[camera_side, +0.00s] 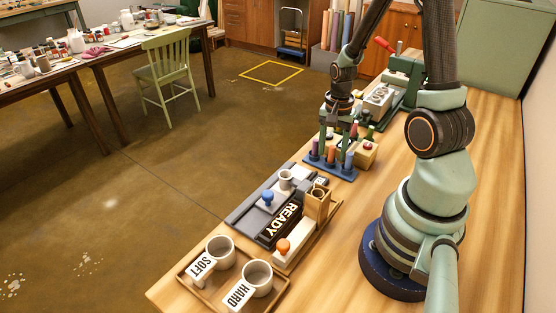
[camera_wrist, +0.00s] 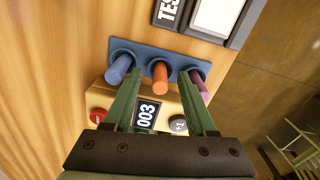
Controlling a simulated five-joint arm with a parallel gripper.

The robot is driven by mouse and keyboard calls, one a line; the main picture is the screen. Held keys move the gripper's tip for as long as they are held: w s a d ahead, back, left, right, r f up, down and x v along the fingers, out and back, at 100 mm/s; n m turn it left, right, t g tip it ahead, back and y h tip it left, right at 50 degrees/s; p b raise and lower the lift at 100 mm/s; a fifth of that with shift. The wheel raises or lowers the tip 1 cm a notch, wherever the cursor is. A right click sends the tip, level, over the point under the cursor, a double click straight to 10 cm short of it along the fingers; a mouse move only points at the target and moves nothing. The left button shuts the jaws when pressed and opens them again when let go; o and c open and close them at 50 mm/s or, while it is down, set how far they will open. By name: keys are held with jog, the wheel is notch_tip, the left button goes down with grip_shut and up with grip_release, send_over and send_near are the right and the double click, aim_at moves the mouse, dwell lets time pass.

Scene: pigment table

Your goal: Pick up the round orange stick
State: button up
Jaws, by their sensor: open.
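The round orange stick (camera_wrist: 160,76) stands in the middle hole of a blue rack (camera_wrist: 140,51) in the wrist view. A blue stick (camera_wrist: 119,70) stands on one side of it and a purple stick (camera_wrist: 199,82) on the other. In the side view the orange stick (camera_side: 331,154) shows in the rack below my arm's end. My gripper (camera_wrist: 164,85) is open and empty, its two green fingers reaching toward the rack with the orange stick between their lines. I cannot tell how far the tips are above the stick.
A tan counter box (camera_wrist: 146,114) reading 003, with red and grey buttons, sits beside the rack. A dark READY board (camera_side: 279,226) and a wooden tray (camera_side: 205,285) with two cups labelled SOFT and HARD stand nearer the camera. A green press (camera_side: 403,76) stands behind.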

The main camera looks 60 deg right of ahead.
grip_shut()
jog(key=shift+r, duration=0.1)
